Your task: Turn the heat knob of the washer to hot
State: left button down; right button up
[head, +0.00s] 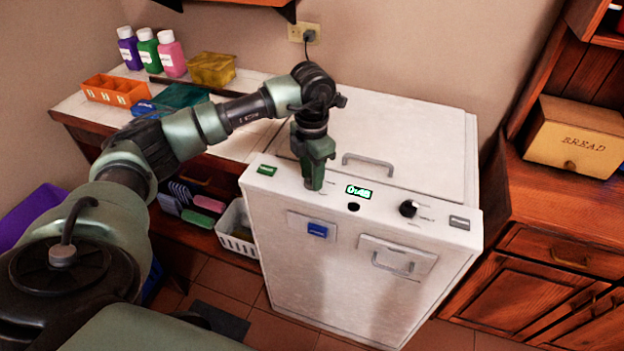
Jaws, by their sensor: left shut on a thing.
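The white washer (345,245) stands against the wall, with a slanted control panel along its top front edge. My left gripper (313,186) points down at the left part of this panel and is shut on a knob there; the gripper hides the knob, and I cannot read its setting. To the right of the gripper are a green-lit display (358,191), a small black button (353,207) and a black knob (408,208) with small marks beside it. A green button (267,170) sits at the panel's left end. My right gripper is not in view.
A counter at the back left holds several bottles (147,50), an orange bin (115,91) and a yellow box (212,69). A white basket (238,232) stands left of the washer. A wooden cabinet with a bread box (575,138) is at right.

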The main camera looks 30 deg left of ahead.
pick_arm(q)
jog(key=m+b, duration=0.2)
jog(key=m, duration=0.1)
jog(key=shift+m, duration=0.4)
jog(key=m+b, duration=0.2)
jog(key=m, duration=0.2)
jog(key=shift+m, duration=0.3)
jog(key=m+b, duration=0.2)
jog(key=m, duration=0.2)
jog(key=shift+r+m+b, duration=0.1)
jog(key=shift+m+b, duration=0.45)
jog(key=shift+m, duration=1.45)
jog(key=c, duration=1)
grip_release()
jog(key=shift+o, duration=0.2)
